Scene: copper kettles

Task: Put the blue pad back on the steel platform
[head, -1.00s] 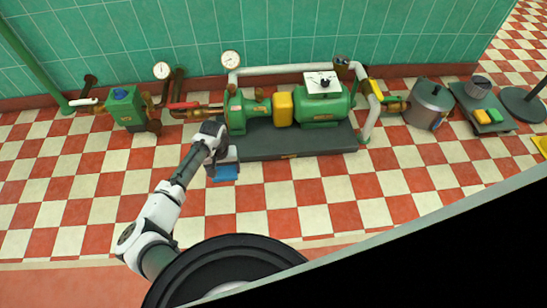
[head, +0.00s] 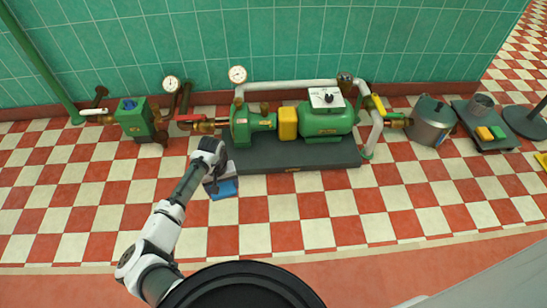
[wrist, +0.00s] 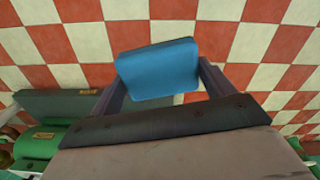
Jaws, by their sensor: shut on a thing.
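My gripper (head: 214,178) is shut on the blue pad (head: 224,188), held at the front left corner of the pump's dark base. In the wrist view the pad (wrist: 158,68) sits between the two fingers, its blue face clear, with checkered floor beyond it. A flat grey platform (head: 466,119), apparently the steel one, stands at the far right, well away from my gripper. On it are a yellow pad (head: 485,134), a green pad (head: 498,132) and a small metal cylinder (head: 481,104).
A green pump and motor stand on a dark base (head: 300,158) by the tiled wall. A steel kettle (head: 432,122) stands between them and the platform. A round dark stand (head: 526,122) is right of the platform. The checkered floor in front is clear.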

